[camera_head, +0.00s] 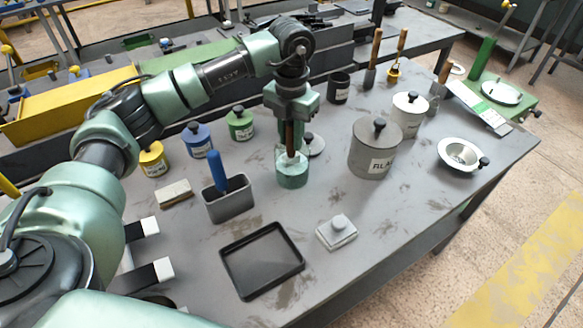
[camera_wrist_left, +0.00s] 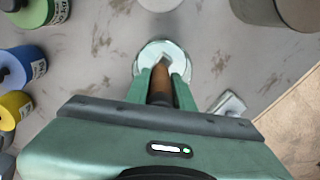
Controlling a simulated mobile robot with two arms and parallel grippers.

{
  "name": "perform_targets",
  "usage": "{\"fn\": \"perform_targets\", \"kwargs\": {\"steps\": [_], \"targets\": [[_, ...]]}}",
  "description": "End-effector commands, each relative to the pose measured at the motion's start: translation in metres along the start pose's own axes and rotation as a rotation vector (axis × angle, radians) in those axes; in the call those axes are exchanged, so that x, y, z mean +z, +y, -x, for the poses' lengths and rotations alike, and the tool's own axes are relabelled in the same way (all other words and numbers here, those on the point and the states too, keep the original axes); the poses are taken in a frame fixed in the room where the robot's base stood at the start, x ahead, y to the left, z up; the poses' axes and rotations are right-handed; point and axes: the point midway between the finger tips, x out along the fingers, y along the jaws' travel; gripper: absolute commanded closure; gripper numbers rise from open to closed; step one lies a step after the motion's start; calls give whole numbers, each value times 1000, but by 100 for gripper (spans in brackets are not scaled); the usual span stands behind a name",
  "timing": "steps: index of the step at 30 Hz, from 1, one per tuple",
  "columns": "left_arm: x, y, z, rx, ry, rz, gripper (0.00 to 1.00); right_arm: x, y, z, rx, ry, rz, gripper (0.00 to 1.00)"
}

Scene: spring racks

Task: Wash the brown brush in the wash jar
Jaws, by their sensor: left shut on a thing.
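My left gripper (camera_head: 290,118) points down over the glass wash jar (camera_head: 292,179) and is shut on the brown brush (camera_head: 289,137). The jar is clear and holds greenish liquid. The brush is nearly upright, and its lower end is inside the jar mouth; how deep the bristles sit is unclear. In the left wrist view, the brown handle (camera_wrist_left: 161,80) shows between the green fingers, with the jar rim (camera_wrist_left: 146,52) around the brush tip. My right gripper is not in view.
A round lid (camera_head: 314,144) lies close behind the jar. A large grey canister (camera_head: 372,152) stands to its right, a grey bin with a blue-handled tool (camera_head: 228,203) to its left.

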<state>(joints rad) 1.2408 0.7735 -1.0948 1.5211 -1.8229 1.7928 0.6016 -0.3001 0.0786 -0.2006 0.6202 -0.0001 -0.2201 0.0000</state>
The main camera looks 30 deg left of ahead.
Motion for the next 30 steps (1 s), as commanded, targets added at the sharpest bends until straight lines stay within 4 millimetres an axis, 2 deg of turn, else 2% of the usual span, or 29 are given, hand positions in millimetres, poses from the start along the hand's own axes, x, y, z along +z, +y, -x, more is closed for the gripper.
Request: {"fn": "perform_targets", "kwargs": {"steps": [13,30], "targets": [[-1,-2,4,0,0,0,100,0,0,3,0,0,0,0],[-1,-2,49,-1,-1,0,100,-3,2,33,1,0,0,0]]}}
